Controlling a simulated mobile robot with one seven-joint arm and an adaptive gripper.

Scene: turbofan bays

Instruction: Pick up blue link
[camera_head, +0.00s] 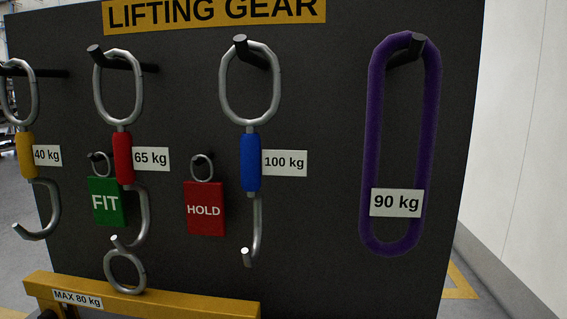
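The blue link (250,163) hangs on the dark board, right of its middle. It has a steel oval ring at the top, a blue sleeve, and a steel hook below. The ring hangs over a black peg (250,50). A white tag reading "100 kg" (284,163) sits at the right of the sleeve. My gripper does not show in this view.
Left of it hang a red link (123,158) tagged 65 kg and a yellow link (25,155) tagged 40 kg. A red HOLD sign (205,209) and green FIT sign (107,203) hang between. A purple sling (374,130) hangs right. A yellow beam (180,303) is below.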

